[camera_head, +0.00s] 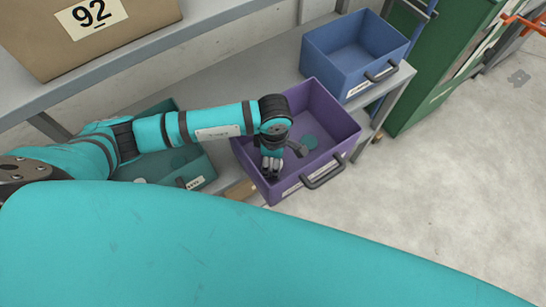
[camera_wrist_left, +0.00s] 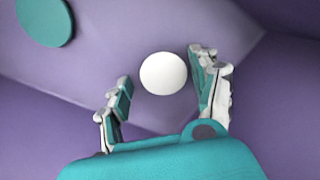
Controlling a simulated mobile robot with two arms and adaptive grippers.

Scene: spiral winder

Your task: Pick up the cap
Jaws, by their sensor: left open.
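My left gripper (camera_head: 271,168) reaches down into the purple bin (camera_head: 343,130). In the left wrist view it is open, with its two fingers apart. A white round cap (camera_wrist_left: 163,73) lies on the purple surface, showing between and just beyond the fingertips, and nothing is held. I cannot tell whether a finger touches it. A teal round disc (camera_wrist_left: 45,20) lies farther off at the upper left; a teal disc also shows on the bin floor in the head view (camera_head: 309,142). The white cap is hidden in the head view. My right gripper is not in view.
The purple bin's walls stand close around the gripper. A blue bin (camera_head: 334,76) stands behind it on the grey shelf, and a teal bin (camera_head: 205,171) stands to its left, partly under my arm. A cardboard box (camera_head: 40,55) sits on the upper shelf. Open floor lies right.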

